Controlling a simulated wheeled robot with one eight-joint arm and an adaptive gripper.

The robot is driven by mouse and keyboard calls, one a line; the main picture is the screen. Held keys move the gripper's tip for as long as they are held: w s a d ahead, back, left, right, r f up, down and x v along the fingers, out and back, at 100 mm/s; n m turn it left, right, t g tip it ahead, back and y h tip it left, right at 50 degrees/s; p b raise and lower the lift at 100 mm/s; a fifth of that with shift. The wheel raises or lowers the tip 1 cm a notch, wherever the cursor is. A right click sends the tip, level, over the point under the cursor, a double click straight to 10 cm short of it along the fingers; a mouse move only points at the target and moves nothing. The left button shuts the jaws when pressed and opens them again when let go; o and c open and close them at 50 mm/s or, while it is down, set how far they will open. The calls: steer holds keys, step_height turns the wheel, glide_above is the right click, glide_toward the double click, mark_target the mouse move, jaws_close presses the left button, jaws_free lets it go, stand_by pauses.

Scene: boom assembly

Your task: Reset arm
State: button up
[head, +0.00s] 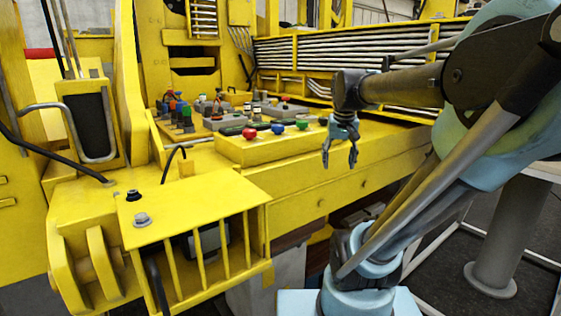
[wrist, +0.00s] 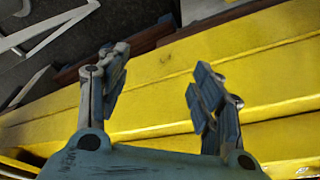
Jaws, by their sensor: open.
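My gripper (head: 340,154) hangs at the end of my arm in the head view, fingers pointing down. It is in front of the yellow machine's ledge, to the right of a row of colored knobs. In the wrist view my gripper (wrist: 160,90) has its two blue fingers spread apart with nothing between them. Behind the fingers lies the yellow ledge (wrist: 270,60). The gripper appears apart from the ledge, though the exact distance is unclear.
A yellow control box (head: 262,150) carries red, blue and green knobs. More levers (head: 180,112) stand behind it at the left. A yellow slatted guard (head: 215,245) juts out at the front left. Grey hoses (head: 350,50) run along the back. A white frame (head: 480,235) stands on the floor at right.

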steer(key=s+f+g, duration=0.1)
steer(key=s+f, duration=1.3)
steer(key=f, duration=0.3)
steer(key=shift+s+f+n, duration=0.25)
steer(key=shift+s+n, duration=0.15)
steer(key=shift+w+f, duration=0.2)
steer(key=shift+w, duration=0.3)
